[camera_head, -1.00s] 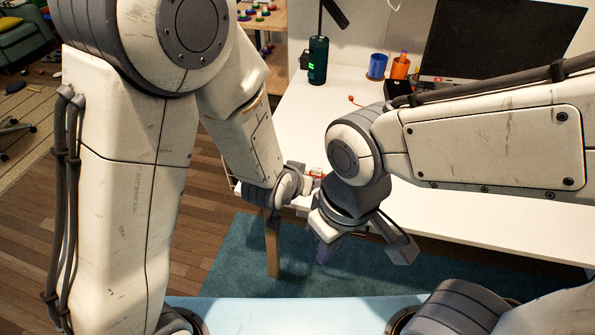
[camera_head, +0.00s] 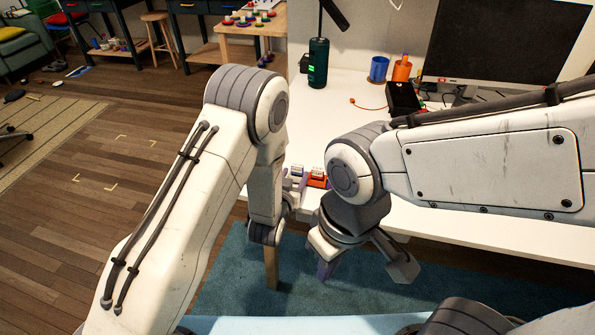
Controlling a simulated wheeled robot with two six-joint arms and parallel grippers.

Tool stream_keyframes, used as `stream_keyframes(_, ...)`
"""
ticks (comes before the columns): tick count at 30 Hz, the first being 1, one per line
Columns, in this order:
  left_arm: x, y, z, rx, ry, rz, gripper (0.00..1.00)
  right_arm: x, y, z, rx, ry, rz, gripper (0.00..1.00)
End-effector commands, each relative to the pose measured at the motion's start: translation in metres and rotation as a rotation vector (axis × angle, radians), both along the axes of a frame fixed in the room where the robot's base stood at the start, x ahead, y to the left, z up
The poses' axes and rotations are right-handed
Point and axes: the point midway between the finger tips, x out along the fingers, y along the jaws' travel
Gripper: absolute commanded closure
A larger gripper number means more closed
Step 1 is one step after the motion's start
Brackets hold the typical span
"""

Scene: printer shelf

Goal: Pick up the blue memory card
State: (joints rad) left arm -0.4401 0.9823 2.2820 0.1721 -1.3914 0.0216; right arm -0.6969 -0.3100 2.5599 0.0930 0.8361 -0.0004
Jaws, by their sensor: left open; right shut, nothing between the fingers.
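A small blue-and-white item (camera_head: 297,171), which looks like the blue memory card, is at the table's near left edge. The lower part of the item is hidden by the gripper.
A small orange-red item (camera_head: 317,179) stands just right of the blue one. On the white table (camera_head: 345,100) are a dark green bottle (camera_head: 317,62), a blue cup (camera_head: 378,69), an orange cup (camera_head: 401,69), a black box (camera_head: 402,97) and a monitor (camera_head: 505,40). The table's middle is clear.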

Motion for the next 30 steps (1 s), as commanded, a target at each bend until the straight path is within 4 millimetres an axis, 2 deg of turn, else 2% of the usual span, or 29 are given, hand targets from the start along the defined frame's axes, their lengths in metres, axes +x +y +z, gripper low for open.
stream_keyframes(10, 0.042, -0.008, -0.014, -0.001, -0.002, 0.000, 0.40, 0.000, 0.000, 0.009, 0.000, 0.000, 0.000, 1.00)
stream_keyframes(19, 0.047, -0.009, -0.016, 0.000, 0.000, 0.000, 0.40, 0.000, 0.000, 0.009, 0.000, 0.000, 0.000, 1.00)
stream_keyframes(20, 0.047, -0.009, -0.016, 0.000, 0.000, 0.000, 0.48, 0.000, 0.000, 0.009, 0.000, 0.000, 0.000, 1.00)
stream_keyframes(21, 0.047, -0.010, -0.016, 0.000, 0.000, 0.000, 0.63, 0.000, 0.000, 0.009, 0.000, 0.000, 0.000, 1.00)
stream_keyframes(24, 0.047, -0.010, -0.016, 0.000, 0.000, 0.000, 1.00, 0.000, 0.000, 0.009, 0.000, 0.000, 0.000, 1.00)
stream_keyframes(30, 0.047, -0.010, -0.016, 0.000, 0.000, 0.000, 1.00, 0.000, 0.000, 0.009, 0.000, 0.000, 0.000, 1.00)
